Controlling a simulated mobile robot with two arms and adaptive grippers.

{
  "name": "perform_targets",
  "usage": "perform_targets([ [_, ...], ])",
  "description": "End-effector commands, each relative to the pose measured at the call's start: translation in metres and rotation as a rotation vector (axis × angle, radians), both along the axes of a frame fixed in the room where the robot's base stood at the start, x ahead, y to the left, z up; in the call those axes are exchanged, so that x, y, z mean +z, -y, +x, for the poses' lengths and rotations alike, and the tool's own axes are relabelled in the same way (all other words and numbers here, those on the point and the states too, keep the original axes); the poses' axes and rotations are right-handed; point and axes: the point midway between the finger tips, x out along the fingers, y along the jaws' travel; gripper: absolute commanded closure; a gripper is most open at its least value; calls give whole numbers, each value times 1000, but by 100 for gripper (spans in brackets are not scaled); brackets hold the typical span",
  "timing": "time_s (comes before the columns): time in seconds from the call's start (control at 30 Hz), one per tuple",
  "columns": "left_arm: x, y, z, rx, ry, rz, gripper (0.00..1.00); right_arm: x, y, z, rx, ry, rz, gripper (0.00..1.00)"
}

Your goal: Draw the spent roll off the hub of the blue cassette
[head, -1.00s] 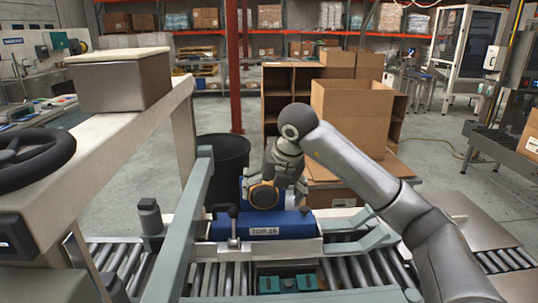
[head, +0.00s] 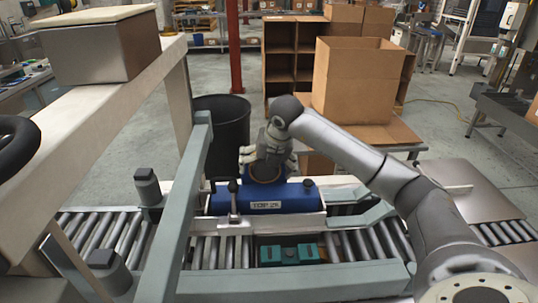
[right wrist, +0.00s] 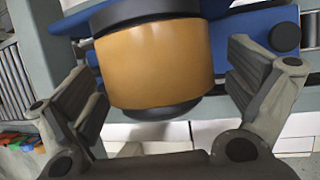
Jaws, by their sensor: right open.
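The blue cassette (head: 245,207) lies in a white tray on the roller conveyor, with a pale label on its front. The spent roll (head: 266,178) stands at its upper side, partly hidden by my right gripper (head: 267,160). In the right wrist view the roll (right wrist: 155,65) is an orange-tan cylinder with dark ends, close in front of the palm. The open fingers of my right gripper (right wrist: 163,75) stand on either side of it, with a gap visible at least at the right. The hub cannot be told apart. My left gripper is not in view.
A dark bin (head: 226,118) stands behind the cassette. A grey-green frame bar (head: 182,210) runs along its left. An open carton (head: 350,88) stands on a table behind my right arm.

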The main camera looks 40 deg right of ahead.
Motion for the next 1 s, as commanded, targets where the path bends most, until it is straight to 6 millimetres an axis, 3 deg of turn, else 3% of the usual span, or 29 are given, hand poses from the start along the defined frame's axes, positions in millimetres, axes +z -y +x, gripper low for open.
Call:
perform_targets([
  [0.17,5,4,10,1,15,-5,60,-12,1,6,0,0,0,0],
  [0.47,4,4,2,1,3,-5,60,-15,1,7,0,1,0,0],
  [0.83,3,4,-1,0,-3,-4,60,-14,1,7,0,1,0,45],
  [1.0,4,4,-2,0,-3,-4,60,-14,1,7,0,2,0,46],
])
